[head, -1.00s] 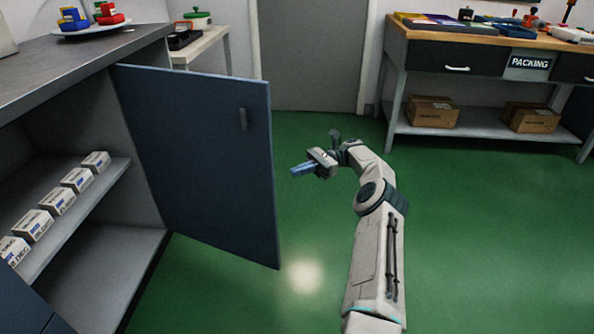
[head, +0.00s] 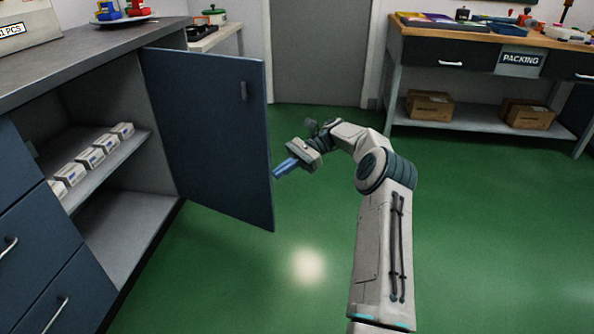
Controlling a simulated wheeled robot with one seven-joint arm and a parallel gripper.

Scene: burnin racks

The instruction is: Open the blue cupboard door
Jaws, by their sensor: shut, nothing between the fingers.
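The blue cupboard door (head: 208,135) stands wide open, swung out from the grey-topped cabinet at the left. Its dark handle (head: 244,91) is near the top of the free edge, on the face turned to me. My gripper (head: 276,174) is shut and empty, with its blue fingers pointing left toward the door's free edge. In the picture the fingertips meet that edge; I cannot tell whether they touch it. The cupboard's inside is exposed, with a row of small white boxes (head: 88,157) on its shelf (head: 120,165).
Blue drawers (head: 25,245) with silver handles are at the lower left. A plate (head: 122,20) with coloured blocks sits on the cabinet top. A packing bench (head: 425,50) with cardboard boxes (head: 429,106) below stands at the back right. Green floor (head: 480,230) at the right is clear.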

